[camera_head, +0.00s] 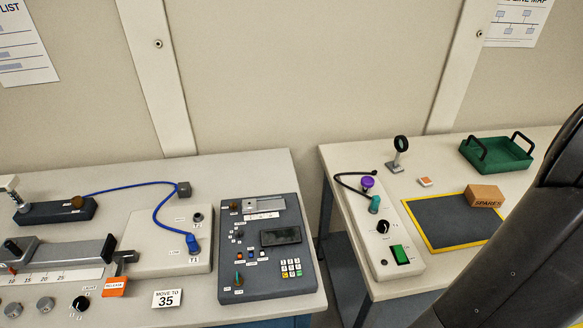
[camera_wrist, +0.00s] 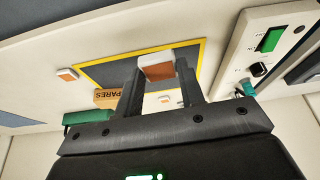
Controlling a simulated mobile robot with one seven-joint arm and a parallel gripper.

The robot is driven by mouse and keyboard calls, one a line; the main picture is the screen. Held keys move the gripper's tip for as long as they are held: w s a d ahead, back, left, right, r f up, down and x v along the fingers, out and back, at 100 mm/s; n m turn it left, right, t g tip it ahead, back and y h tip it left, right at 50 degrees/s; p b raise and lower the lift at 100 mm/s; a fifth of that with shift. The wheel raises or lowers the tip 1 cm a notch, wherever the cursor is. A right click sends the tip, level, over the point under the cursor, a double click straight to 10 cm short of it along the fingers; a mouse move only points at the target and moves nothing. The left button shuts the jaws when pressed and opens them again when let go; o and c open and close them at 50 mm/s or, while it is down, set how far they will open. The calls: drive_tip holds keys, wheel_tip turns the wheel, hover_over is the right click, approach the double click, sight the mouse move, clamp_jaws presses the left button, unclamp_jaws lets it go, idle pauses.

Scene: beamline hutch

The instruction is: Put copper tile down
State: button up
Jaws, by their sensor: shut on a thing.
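My gripper (camera_wrist: 160,75) is shut on a small white tile with a copper-orange face (camera_wrist: 158,67), held between the fingertips. In the wrist view the held tile appears in front of the dark mat (camera_wrist: 108,70) with a yellow border; I cannot tell the gap to it. The mat also shows in the head view (camera_head: 440,222). My gripper and the held tile do not show in the head view, where my dark arm covers the right side.
Similar tiles lie on the table beside the mat (camera_wrist: 68,74) and behind it (camera_head: 425,182). A SPARES box (camera_head: 484,196) sits on the mat's back right corner. A green tray (camera_head: 497,154), a lens stand (camera_head: 397,157) and a control box (camera_head: 385,240) surround the mat.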

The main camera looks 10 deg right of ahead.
drive_tip(key=w+a+n, duration=0.1)
drive_tip(key=w+a, duration=0.5)
drive_tip(key=w, duration=0.4)
drive_tip(key=w+a, duration=0.5)
drive_tip(key=w, duration=0.5)
drive_tip(key=w+a+n, duration=0.1)
drive_tip(key=w+a, duration=0.5)
drive_tip(key=w, duration=0.4)
drive_tip(key=n+y, duration=0.1)
drive_tip(key=n, duration=0.1)
hover_over(243, 179)
drive_tip(key=s, duration=0.1)
drive_tip(key=f, duration=0.7)
drive_tip(key=shift+s+d+f, duration=0.1)
drive_tip(key=shift+d, duration=0.15)
drive_tip(key=shift+f, duration=2)
drive_tip(key=shift+f+g, duration=0.1)
drive_tip(key=shift+g, duration=0.2)
